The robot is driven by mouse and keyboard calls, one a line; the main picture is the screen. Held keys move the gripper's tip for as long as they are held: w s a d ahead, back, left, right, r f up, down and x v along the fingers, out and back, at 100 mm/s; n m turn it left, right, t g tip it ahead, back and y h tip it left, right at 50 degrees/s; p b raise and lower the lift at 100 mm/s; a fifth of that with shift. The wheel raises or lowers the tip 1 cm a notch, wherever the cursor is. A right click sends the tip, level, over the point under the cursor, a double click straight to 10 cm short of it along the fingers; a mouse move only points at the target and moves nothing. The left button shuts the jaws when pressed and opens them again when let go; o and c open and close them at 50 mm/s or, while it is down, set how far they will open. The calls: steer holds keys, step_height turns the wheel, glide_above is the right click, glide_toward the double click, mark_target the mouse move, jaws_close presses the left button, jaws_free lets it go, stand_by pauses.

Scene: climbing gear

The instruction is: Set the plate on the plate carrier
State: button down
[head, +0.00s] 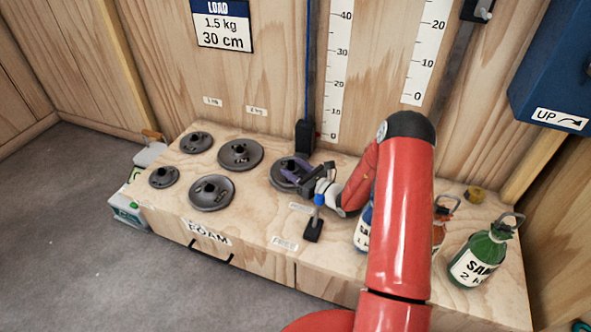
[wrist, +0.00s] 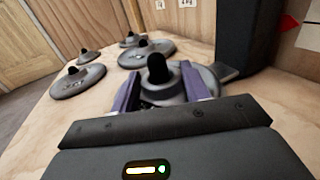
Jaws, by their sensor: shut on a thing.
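A dark grey round plate (head: 281,180) with a black knob is at the middle of the wooden bench. My gripper (head: 298,171) is over it, and its purple fingers are shut on the knob. In the wrist view the knob (wrist: 157,68) stands upright between the two fingers (wrist: 158,85); much of the plate is hidden by the gripper. I cannot tell whether the plate touches the surface under it. A black block (head: 305,138) on a blue cord, seemingly the plate carrier, is just behind the plate. A flat grey piece (wrist: 224,72) shows at its foot in the wrist view.
Several similar plates (head: 240,154) lie on the bench to the left. Bottles, one green (head: 483,254), stand at the right. A sign (head: 223,25) reads 1.5 kg, 30 cm.

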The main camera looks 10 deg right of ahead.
steer(key=c, duration=1)
jaws_free()
steer(key=shift+r, duration=0.1)
steer(key=shift+f, duration=0.25)
steer(key=shift+p+v, duration=0.35)
steer(key=shift+v, duration=5.25)
